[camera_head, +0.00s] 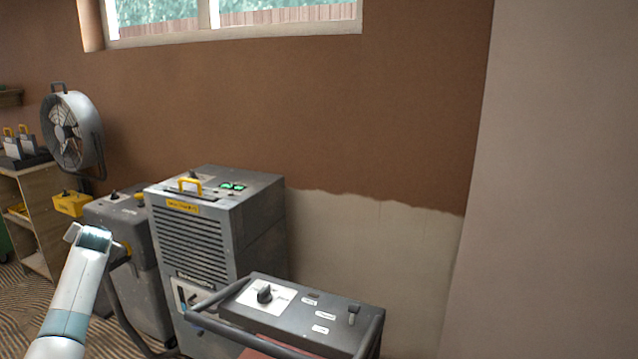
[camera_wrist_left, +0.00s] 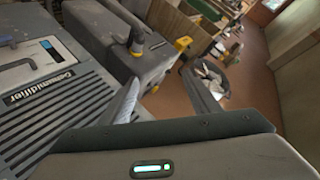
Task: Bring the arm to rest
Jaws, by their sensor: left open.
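My left arm (camera_head: 75,290) comes in from the lower left in the head view, its end raised in front of the grey machines. In the left wrist view my left gripper (camera_wrist_left: 162,95) is open, with its two fingers apart and nothing seen between them. The grey dehumidifier (camera_head: 262,215) with a yellow handle and green displays stands right of the arm in the head view. It also fills the left of the wrist view (camera_wrist_left: 50,85). My right gripper is in neither view.
A second grey machine (camera_head: 135,225) stands behind my left arm. A control panel (camera_head: 318,312) with a knob and a rail is at the lower middle. A round fan (camera_head: 72,130) and a wooden shelf (camera_head: 35,215) are at the left. A pale wall (camera_head: 560,180) closes off the right.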

